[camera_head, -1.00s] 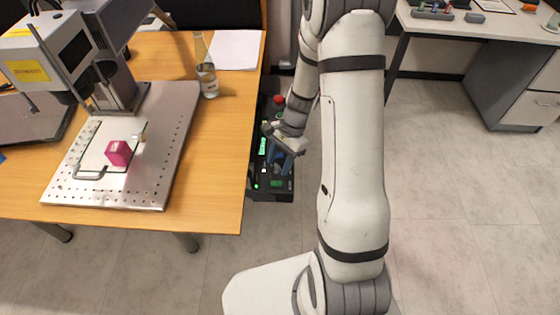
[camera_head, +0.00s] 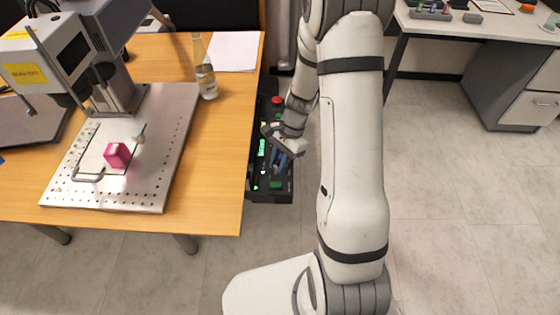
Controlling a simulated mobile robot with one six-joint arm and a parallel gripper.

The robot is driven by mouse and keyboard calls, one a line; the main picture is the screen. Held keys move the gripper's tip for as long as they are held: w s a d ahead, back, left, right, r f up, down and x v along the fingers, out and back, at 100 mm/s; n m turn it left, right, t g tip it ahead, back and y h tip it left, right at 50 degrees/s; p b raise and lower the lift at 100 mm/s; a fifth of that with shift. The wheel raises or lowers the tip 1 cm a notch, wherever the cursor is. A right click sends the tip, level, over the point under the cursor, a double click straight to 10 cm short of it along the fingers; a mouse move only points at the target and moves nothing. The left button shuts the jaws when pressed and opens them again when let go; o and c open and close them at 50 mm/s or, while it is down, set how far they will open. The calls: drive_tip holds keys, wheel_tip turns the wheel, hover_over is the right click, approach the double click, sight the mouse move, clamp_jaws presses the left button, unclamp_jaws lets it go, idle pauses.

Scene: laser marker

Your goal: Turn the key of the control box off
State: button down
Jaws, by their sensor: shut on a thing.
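The black control box (camera_head: 284,196) stands low beside the right edge of the wooden table. It has a red button (camera_head: 277,100) at its far end, lit green displays and a green button (camera_head: 275,184) near its front. My gripper (camera_head: 279,164) points down at the top panel of the box. Its blue fingers are at the panel between the displays and the front end. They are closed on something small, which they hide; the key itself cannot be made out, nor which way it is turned.
Another desk (camera_head: 490,22) stands at the back right. The floor on the right is clear.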

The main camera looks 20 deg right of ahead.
drive_tip(key=shift+s+a+n, duration=0.1)
drive_tip(key=shift+s+n, duration=0.1)
drive_tip(key=shift+n, duration=0.1)
drive_tip(key=n+g+h+p, duration=0.1)
drive_tip(key=n, duration=0.2)
drive_tip(key=shift+a+n, duration=0.15)
drive_tip(key=shift+n, duration=0.15)
drive_tip(key=n, duration=0.2)
drive_tip(key=n+g+h, duration=0.1)
drive_tip(key=n, duration=0.1)
drive_tip(key=shift+a+f+n+h, duration=0.1)
drive_tip(key=shift+n+h, duration=0.2)
drive_tip(key=n, duration=0.2)
drive_tip(key=n+h, duration=0.1)
drive_tip(key=n, duration=0.1)
drive_tip(key=shift+a+g+h+p, duration=0.1)
drive_tip(key=shift+g+h+p, duration=0.2)
drive_tip(key=shift+p, duration=0.05)
drive_tip(key=shift+a+n+h, duration=0.1)
drive_tip(key=shift+n+h, duration=0.8)
drive_tip(key=shift+n, duration=1.7)
drive_tip(key=c, duration=1.2)
unclamp_jaws()
drive_tip(key=shift+w, duration=0.15)
drive_tip(key=shift+c, duration=0.2)
